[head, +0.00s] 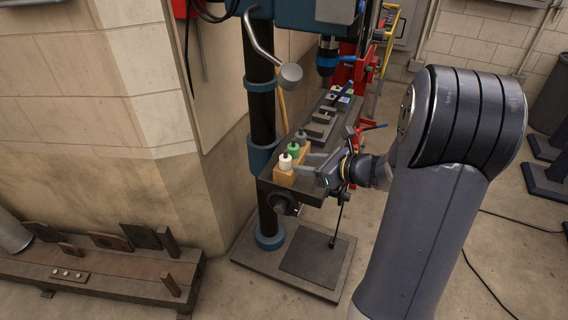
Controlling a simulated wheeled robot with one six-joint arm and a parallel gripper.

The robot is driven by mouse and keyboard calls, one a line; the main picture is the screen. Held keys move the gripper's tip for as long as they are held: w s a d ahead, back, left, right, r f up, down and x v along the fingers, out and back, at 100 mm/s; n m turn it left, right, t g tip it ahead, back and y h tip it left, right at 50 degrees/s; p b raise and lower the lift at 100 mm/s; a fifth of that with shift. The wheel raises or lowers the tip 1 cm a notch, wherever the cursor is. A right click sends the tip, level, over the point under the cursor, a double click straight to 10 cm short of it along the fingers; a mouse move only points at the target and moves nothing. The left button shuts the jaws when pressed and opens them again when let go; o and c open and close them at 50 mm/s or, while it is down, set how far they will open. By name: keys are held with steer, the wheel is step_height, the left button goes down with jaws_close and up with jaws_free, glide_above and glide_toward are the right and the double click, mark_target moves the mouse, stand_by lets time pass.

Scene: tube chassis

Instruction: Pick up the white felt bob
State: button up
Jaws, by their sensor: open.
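The white felt bob (285,161) stands upright with a dark tip on top. It is at the near end of a small wooden block (285,178) on the drill press table. A green bob (293,149) and a grey bob (301,137) stand behind it in a row on the same block. My gripper (304,163) is just right of the block, with its fingers pointing left toward the white bob. It is open, and nothing shows between the fingers. The gap between the fingertips and the bob is too small to judge exactly.
The drill press column (262,110) rises left of the block, with a handle ball (290,75) above. The drill chuck (327,58) hangs over the table's far part, where a grey vise (322,122) sits. A low bench (100,265) with metal pieces stands at lower left.

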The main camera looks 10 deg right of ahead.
mark_target(291, 163)
steer(key=shift+x, duration=2.95)
steer(key=shift+s+a+f, duration=0.1)
steer(key=shift+s+a, duration=0.05)
steer(key=shift+c, duration=0.4)
steer(key=c, duration=0.8)
